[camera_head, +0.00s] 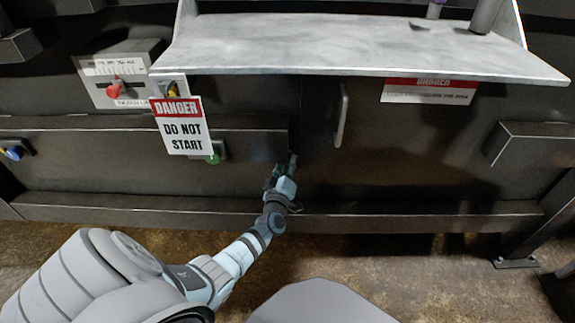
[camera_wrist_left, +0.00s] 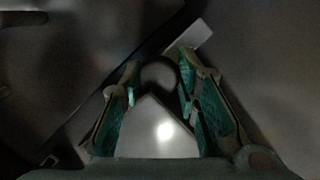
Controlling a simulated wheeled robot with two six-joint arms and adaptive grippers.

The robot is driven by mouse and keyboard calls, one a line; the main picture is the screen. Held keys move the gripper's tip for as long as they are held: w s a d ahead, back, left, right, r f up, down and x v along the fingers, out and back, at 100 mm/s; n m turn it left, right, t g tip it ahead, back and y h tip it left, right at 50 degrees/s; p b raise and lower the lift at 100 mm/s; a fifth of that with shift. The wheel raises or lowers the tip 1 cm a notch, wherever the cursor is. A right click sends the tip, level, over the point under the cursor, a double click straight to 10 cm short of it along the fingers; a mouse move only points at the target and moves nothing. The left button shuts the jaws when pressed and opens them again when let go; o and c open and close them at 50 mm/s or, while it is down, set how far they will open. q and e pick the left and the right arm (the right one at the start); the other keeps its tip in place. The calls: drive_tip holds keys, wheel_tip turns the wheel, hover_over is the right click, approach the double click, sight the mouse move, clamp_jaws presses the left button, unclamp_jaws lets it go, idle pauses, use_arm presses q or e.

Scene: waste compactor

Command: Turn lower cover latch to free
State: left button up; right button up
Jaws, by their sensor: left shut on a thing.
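My left gripper (camera_head: 284,176) reaches low on the dark machine front, at the seam beside the lower cover (camera_head: 400,170). In the left wrist view its green-padded fingers (camera_wrist_left: 158,78) are closed around a dark, rounded part, the lower cover latch (camera_wrist_left: 158,70). A pale flat bar (camera_wrist_left: 192,40) slants up and right from between the fingertips. In the head view only a small piece of the latch (camera_head: 293,158) shows past the fingers; the rest is hidden. I cannot tell the latch's exact angle. My right gripper is not in view.
A grey metal shelf (camera_head: 350,50) juts out above. A "DO NOT START" tag (camera_head: 183,130) hangs left of my gripper. A vertical handle (camera_head: 342,115) stands on the cover. A ledge (camera_head: 420,220) runs along the bottom, with open floor in front.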

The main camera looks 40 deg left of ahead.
use_arm(q)
drive_tip(key=shift+r, duration=0.1)
drive_tip(key=shift+m+p, duration=0.3)
drive_tip(key=shift+p, duration=0.2)
drive_tip(key=o, duration=1.2)
drive_tip(key=shift+c, duration=0.2)
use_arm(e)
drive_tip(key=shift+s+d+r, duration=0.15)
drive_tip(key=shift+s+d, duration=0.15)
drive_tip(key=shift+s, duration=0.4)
use_arm(q)
drive_tip(key=v, duration=1.2)
